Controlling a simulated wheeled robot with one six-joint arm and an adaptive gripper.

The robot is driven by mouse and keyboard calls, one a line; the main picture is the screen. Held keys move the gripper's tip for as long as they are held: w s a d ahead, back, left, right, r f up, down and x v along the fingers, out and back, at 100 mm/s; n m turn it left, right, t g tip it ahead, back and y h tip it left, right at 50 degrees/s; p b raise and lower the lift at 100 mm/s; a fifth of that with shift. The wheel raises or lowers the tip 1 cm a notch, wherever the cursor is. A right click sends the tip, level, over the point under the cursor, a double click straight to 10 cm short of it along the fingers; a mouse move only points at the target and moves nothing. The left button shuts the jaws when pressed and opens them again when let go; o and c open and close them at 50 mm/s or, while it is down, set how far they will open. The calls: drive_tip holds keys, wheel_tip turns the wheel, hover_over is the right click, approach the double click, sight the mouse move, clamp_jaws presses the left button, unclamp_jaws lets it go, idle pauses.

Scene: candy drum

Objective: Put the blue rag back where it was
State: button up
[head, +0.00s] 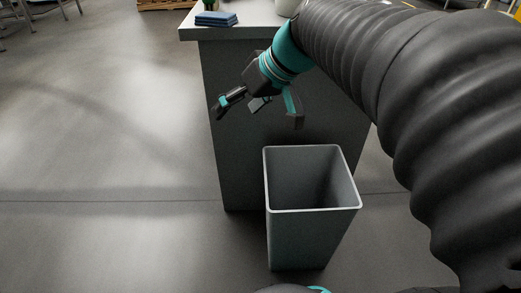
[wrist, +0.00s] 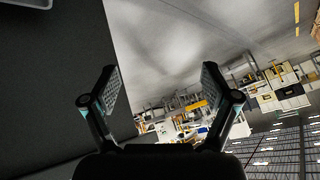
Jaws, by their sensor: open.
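A folded blue rag (head: 216,18) lies flat on the grey counter top (head: 255,20), close to its front left corner. My gripper (head: 258,112) is open and empty in the head view. It hangs in front of the counter's dark front panel, below the level of the top and below and to the right of the rag, apart from it. In the wrist view the two fingers of my gripper (wrist: 155,85) are spread wide with nothing between them. The rag does not show in the wrist view.
An open grey bin (head: 312,210) stands on the floor just in front of the counter, below my gripper; the part of its inside that shows looks empty. A pale pot (head: 287,7) stands on the counter. The floor (head: 100,150) to the left is clear.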

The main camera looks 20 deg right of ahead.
drive_tip(key=s+d+f+m+h, duration=0.2)
drive_tip(key=s+f+h, duration=0.3)
drive_tip(key=s+f, duration=0.5)
drive_tip(key=s+m, duration=0.1)
drive_tip(key=s, duration=0.3)
drive_tip(key=shift+s+f+m, duration=0.15)
drive_tip(key=shift+f+m, duration=0.15)
drive_tip(key=shift+f, duration=0.1)
